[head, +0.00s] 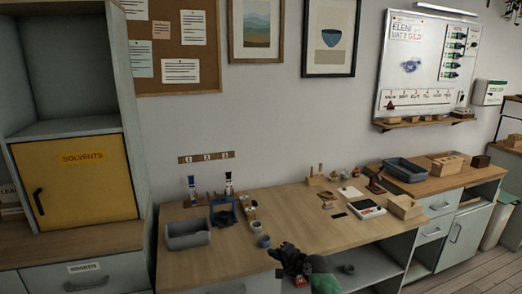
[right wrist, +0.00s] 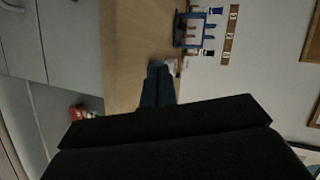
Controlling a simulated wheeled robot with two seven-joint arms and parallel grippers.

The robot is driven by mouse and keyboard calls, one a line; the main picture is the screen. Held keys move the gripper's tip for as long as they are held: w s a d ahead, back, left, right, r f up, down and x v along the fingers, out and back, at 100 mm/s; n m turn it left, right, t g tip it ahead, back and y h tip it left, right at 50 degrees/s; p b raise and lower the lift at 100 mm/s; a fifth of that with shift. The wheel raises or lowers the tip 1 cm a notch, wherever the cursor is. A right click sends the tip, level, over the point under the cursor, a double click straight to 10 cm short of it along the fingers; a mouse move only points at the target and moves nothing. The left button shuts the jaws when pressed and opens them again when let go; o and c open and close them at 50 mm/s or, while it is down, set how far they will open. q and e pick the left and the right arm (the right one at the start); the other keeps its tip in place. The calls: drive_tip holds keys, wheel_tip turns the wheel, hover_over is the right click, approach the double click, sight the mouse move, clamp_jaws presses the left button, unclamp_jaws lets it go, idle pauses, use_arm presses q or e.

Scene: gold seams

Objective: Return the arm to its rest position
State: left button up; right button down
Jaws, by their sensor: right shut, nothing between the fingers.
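My right gripper (head: 286,254) is at the bottom of the head view, in front of the workbench (head: 300,225) near its front edge. It is dark, shut and empty. In the right wrist view its closed fingers (right wrist: 158,75) point toward the bench, with a small grey cup just beyond their tips. I cannot tell the exact gap between the fingertips and the bench edge. My left gripper is not in view.
A blue-grey tray (head: 404,170) sits farther right. An open shelf lies under the bench. The bench's middle is mostly clear.

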drive_tip(key=s+d+f+n+g+h, duration=0.2)
drive_tip(key=s+d+f+n+h, duration=0.25)
drive_tip(key=s+f, duration=0.45)
drive_tip(key=s+d+f+n+g+h, duration=0.25)
drive_tip(key=s+d+f+n, duration=0.4)
drive_tip(key=s, duration=0.35)
drive_tip(key=s+f+g, duration=0.1)
drive_tip(key=s+f, duration=0.5)
drive_tip(key=s, duration=0.6)
drive_tip(key=s+f+g+h, duration=0.1)
drive_tip(key=s+f+g, duration=0.1)
drive_tip(key=s+f, duration=0.5)
drive_tip(key=s+f+m+g, duration=0.1)
drive_tip(key=s+f, duration=0.6)
drive_tip(key=s, duration=1)
drive_tip(key=shift+d+g+h, duration=0.25)
drive_tip(key=shift+g+h, duration=0.05)
drive_tip(key=shift+g, duration=0.15)
